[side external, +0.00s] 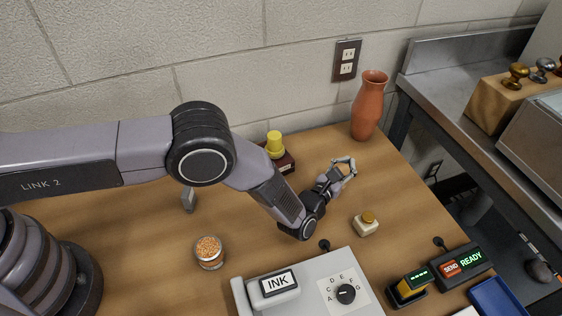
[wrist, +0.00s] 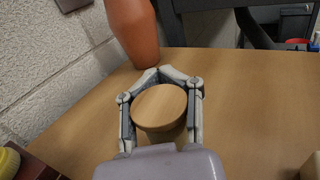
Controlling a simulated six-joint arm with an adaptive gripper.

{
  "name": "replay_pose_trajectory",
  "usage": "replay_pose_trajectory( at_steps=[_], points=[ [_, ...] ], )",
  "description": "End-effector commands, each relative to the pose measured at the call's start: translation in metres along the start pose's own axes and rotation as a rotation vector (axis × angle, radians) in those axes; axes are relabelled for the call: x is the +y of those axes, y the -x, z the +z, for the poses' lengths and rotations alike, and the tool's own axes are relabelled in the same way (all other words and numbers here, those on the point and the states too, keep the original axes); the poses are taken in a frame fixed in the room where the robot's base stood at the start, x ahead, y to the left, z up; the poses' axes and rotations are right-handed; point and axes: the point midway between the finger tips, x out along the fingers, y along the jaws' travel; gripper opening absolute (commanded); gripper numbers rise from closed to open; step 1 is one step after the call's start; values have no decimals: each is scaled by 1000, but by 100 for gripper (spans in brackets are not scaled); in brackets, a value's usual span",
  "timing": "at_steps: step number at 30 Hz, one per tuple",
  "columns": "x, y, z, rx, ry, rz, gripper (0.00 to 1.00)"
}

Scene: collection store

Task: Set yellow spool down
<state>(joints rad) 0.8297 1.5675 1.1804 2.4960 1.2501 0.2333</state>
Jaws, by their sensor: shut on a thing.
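My gripper (side external: 340,165) is low above the wooden table, short of the orange vase. It is shut on a round, wood-coloured thing (wrist: 160,104), with one finger on each side in the wrist view. Its flat disc top and a darker brown side below show; no clear yellow shows on it, and whether it is the yellow spool I cannot tell. Its underside is hidden, so contact with the table cannot be told. A separate yellow stepped cylinder (side external: 275,144) stands on a dark red box (side external: 287,163), left of my gripper; its edge also shows in the wrist view (wrist: 8,160).
An orange vase (side external: 369,106) stands just beyond my gripper. A small cream block with a gold knob (side external: 366,223), a jar of orange beads (side external: 209,252) and a grey panel with a dial (side external: 318,280) are nearer. Bare table lies right of my gripper.

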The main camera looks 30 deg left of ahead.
Motion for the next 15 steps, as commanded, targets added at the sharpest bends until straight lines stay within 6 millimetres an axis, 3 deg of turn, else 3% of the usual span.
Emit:
replay_pose_trajectory(
  at_steps=[6,15],
  points=[
    [2,5,17,0,0,0,0],
    [2,7,19,0,1,0,0]
  ],
)
